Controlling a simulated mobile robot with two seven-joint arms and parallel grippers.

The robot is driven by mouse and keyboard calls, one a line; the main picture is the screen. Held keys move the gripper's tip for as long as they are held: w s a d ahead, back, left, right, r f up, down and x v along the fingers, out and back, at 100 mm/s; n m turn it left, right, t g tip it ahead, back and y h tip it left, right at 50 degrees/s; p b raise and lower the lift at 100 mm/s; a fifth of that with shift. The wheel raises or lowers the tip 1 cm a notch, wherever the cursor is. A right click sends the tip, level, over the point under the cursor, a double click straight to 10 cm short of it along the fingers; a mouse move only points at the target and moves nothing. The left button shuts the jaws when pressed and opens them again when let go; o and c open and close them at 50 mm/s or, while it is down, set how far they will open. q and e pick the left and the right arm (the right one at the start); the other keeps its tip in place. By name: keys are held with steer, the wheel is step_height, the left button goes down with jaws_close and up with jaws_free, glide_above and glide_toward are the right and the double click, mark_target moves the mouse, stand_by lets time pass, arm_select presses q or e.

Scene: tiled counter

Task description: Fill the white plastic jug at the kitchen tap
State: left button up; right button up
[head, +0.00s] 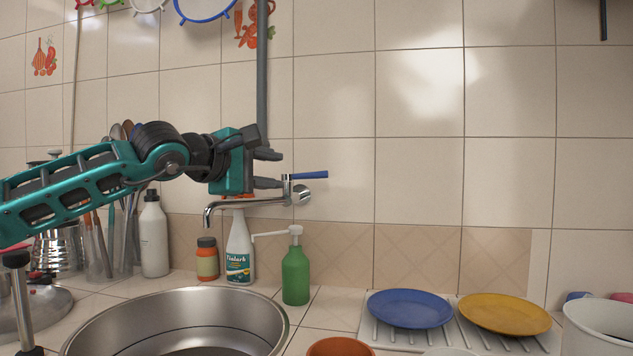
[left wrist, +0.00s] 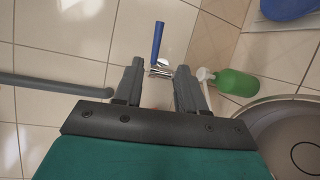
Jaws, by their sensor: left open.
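My left gripper (head: 268,169) is open and empty beside the lever's base. In the left wrist view the blue lever (left wrist: 157,40) stands just beyond the gap between the open fingertips (left wrist: 158,68), with no clear contact. A white round container (head: 598,322), cut off at the lower right edge, may be the jug; I cannot tell if it has a handle. My right gripper is not in view.
A round steel sink (head: 105,316) lies below the tap. A green soap dispenser (head: 296,275), a spray bottle (head: 239,250), an orange jar (head: 207,261) and a white bottle (head: 154,237) stand behind it. Blue (head: 409,308) and yellow (head: 503,314) plates lie right. A grey pipe (head: 262,70) runs down the wall.

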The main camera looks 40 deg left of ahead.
mark_target(309, 175)
arm_select(q)
steer(key=w+p, duration=0.2)
steer(key=w, duration=0.1)
steer(key=w+a+p, duration=0.1)
steer(key=w+p, duration=0.1)
steer(key=w, duration=0.2)
steer(key=w+f+p, duration=0.1)
steer(key=w+p, duration=0.1)
steer(key=w, duration=0.2)
steer(key=shift+w+a+f, duration=0.1)
steer(key=shift+w+a, duration=0.05)
steer(key=shift+a, duration=0.1)
steer(key=shift+w+f+p, duration=0.2)
steer(key=shift+w+p, duration=0.15)
steer(key=shift+w, duration=0.25)
jaws_close()
